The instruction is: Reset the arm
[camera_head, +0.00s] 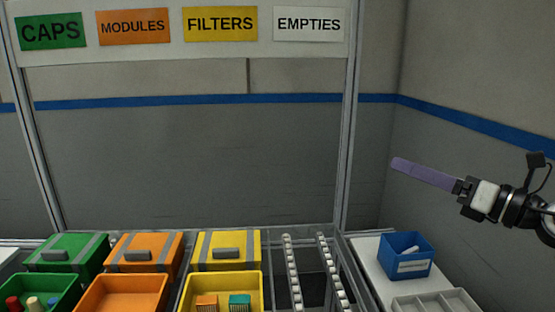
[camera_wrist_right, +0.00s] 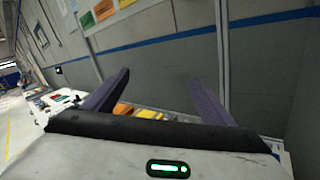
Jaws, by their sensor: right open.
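My right gripper (camera_head: 425,173) is raised at the right of the head view, above and to the right of the blue bin, pointing left. In the right wrist view its two purple fingers (camera_wrist_right: 160,92) stand wide apart with nothing between them. It is open and empty, clear of the rack and bins. My left gripper does not show in either view.
Lidded green (camera_head: 67,252), orange (camera_head: 144,254) and yellow (camera_head: 228,250) boxes stand on the rack with open bins in front. Roller rails (camera_head: 291,272) run beside them. A blue bin (camera_head: 405,254) and a grey divided tray (camera_head: 435,302) sit on the right side table. The air before the wall is free.

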